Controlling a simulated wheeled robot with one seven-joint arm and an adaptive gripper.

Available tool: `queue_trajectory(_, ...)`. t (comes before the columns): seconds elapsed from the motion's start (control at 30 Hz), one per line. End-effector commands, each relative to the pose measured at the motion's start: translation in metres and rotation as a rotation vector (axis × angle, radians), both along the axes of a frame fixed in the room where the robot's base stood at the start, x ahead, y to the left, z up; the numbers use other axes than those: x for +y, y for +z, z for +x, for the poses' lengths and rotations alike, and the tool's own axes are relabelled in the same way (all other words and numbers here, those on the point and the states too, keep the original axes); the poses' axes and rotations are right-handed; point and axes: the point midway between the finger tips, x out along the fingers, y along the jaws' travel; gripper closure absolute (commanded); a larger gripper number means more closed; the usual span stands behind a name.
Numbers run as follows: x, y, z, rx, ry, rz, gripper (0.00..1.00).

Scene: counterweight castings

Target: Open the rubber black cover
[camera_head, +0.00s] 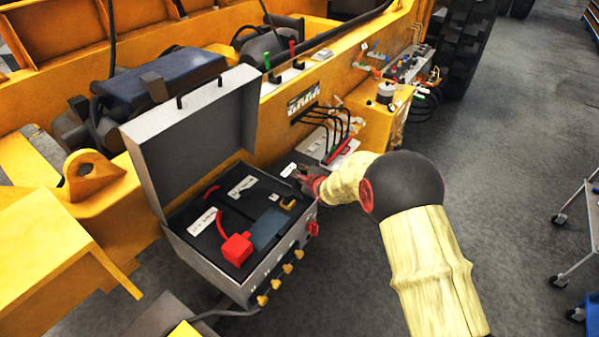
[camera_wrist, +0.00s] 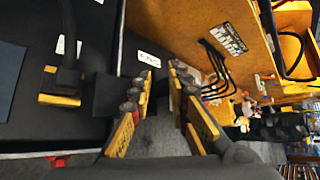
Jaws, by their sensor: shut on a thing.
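The open metal box (camera_head: 232,280) stands in front of the yellow machine, its lid (camera_head: 195,130) raised. A dark panel inside carries white labels, a yellow-based part (camera_head: 287,203) with a black lead, and a red part (camera_head: 237,248). A black flap-like piece (camera_wrist: 113,93) lies beside the yellow base (camera_wrist: 60,98) in the wrist view; I cannot tell if it is the rubber cover. My gripper (camera_head: 307,180) is at the box's far right corner. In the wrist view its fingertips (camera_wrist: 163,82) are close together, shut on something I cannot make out.
Black cables (camera_head: 335,125) run down the machine's side close behind my gripper. A yellow housing (camera_head: 385,105) stands farther right. Yellow knobs (camera_head: 275,283) stick out along the box's front. A wheeled cart (camera_head: 575,225) is at the right edge. Grey floor between is clear.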

Motion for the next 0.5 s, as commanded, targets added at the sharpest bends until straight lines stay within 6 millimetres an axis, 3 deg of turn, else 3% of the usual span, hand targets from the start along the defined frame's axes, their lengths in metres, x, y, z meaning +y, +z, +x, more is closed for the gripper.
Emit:
queue_trajectory(0.03,-0.0017,0.0066,0.006,-0.013,-0.002,0.002,1.0)
queue_trajectory(0.5,-0.0042,0.0059,0.0125,-0.021,-0.001,0.005,1.0)
